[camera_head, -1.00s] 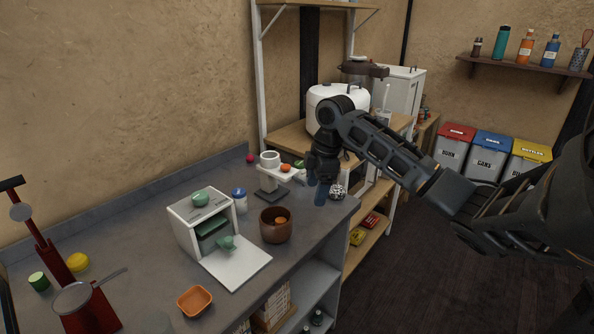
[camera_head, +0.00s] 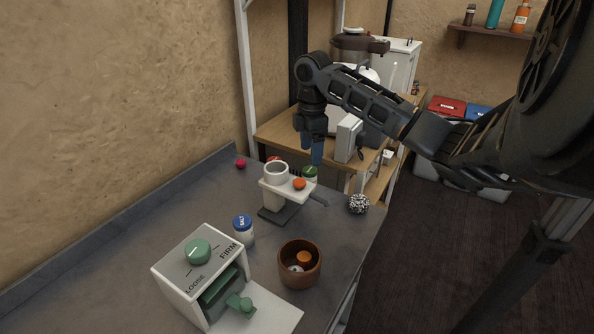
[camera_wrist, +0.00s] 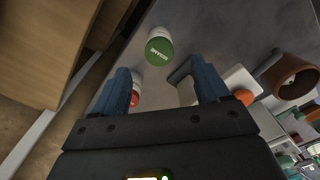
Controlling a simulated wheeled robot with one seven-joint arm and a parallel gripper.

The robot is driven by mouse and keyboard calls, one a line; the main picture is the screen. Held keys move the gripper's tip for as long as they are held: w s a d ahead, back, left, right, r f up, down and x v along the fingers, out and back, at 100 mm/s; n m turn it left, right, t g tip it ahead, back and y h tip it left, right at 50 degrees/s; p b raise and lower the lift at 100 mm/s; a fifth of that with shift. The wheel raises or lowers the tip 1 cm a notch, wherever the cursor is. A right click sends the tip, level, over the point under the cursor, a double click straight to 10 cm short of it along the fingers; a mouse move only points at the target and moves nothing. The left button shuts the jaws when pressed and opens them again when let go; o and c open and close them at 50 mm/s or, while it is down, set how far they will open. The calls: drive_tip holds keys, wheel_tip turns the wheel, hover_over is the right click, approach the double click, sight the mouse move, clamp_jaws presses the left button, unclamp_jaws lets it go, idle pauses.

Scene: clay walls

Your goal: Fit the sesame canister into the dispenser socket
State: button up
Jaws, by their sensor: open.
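The sesame canister, white with a green lettered lid (camera_wrist: 160,50), stands on the counter ahead of my fingers in the wrist view. In the head view its green lid (camera_head: 310,172) shows just below my gripper, behind the dispenser. My gripper (camera_head: 316,152) points down, open and empty; in the wrist view its blue fingers (camera_wrist: 163,82) are apart, with the canister beyond them. The dispenser (camera_head: 285,190) is a white stand on a dark base with an orange knob.
A blue-lidded salt canister (camera_head: 243,230) and a brown bowl (camera_head: 299,268) stand in front of the dispenser. A red-lidded thing (camera_wrist: 135,97) is near my left finger in the wrist view. A speckled ball (camera_head: 358,204) lies near the counter's right edge. A white LOOSE/FIRM box (camera_head: 190,262) stands nearer.

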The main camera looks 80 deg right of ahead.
sight(310, 170)
drive_tip(key=shift+w+d+f, duration=0.15)
drive_tip(key=shift+f, duration=0.45)
drive_tip(key=shift+f+p, duration=0.7)
drive_tip(key=shift+f, duration=2.6)
drive_tip(key=c, duration=1.2)
